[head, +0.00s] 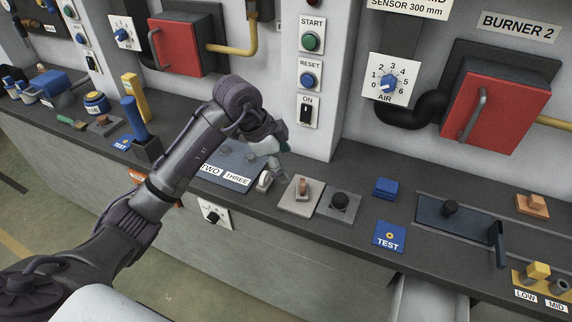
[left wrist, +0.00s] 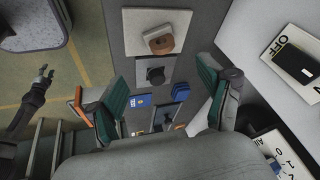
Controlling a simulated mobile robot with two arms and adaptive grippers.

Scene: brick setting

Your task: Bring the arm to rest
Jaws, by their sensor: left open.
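My left arm reaches in from the left in the head view, over the dark bench ledge. Its gripper (head: 275,160) is by the THREE label, above the ledge and left of the brown switch plate. In the left wrist view my left gripper (left wrist: 160,100) has its green-padded fingers wide apart, with nothing between them. Below and beyond the fingers lie the orange-brown switch, a black knob and blue pieces. At the left edge of the left wrist view a dark arm with a small claw (left wrist: 42,78) shows, apparently my right one. Its jaws are too small to judge.
The ledge carries a brown switch plate (head: 300,196), a black knob plate (head: 339,203), a blue block (head: 385,188), a TEST plate (head: 389,237) and a slider track (head: 460,213). Behind stands a white panel with START (head: 310,41) and red burner doors (head: 497,110).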

